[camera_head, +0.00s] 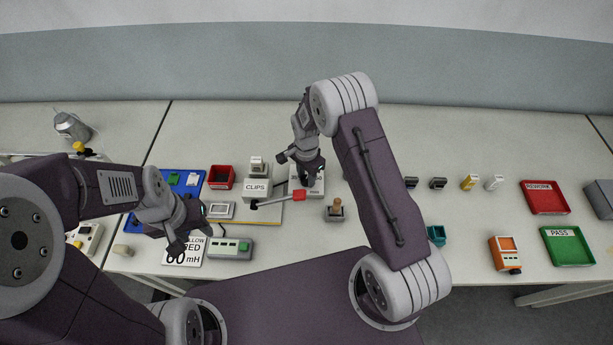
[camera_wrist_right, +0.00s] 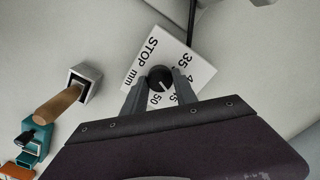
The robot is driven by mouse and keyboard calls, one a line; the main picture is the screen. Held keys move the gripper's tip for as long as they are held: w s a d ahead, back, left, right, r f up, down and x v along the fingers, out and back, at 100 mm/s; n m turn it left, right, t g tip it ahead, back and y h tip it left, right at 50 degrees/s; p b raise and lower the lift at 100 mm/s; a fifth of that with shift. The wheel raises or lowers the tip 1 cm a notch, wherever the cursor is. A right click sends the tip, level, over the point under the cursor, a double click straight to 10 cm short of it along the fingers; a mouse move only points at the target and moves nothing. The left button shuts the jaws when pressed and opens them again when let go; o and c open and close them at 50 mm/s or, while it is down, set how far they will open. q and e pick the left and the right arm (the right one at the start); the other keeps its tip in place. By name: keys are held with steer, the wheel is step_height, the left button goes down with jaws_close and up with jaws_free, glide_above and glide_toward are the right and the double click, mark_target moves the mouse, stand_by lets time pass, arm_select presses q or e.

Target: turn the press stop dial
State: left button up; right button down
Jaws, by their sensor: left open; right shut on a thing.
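The press stop dial is a black knob (camera_wrist_right: 160,79) with a white pointer line, on a white plate (camera_wrist_right: 148,52) printed "STOP mm" with numbers including 35 and 50. In the right wrist view the pointer aims down and right. My right gripper (camera_wrist_right: 158,84) is shut on the knob, one finger on each side. In the head view my right gripper (camera_head: 310,178) is over the white dial box (camera_head: 314,192) and hides the knob.
A lever with a red end (camera_head: 299,196) lies close beside the dial box. A wooden-handled tool (camera_head: 336,208) stands in a grey block to its right. A CLIPS box (camera_head: 257,189) is to the left. Red (camera_head: 544,197) and green (camera_head: 567,246) trays are far right.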

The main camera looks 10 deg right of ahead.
mark_target(306, 179)
stand_by(0.5)
steer(key=c, duration=1)
jaws_free()
steer(key=shift+o, duration=0.2)
steer(key=shift+a, duration=0.1)
step_height(306, 179, up, 9)
steer(key=b, duration=0.1)
steer(key=shift+b, duration=0.35)
steer(key=shift+r, duration=0.1)
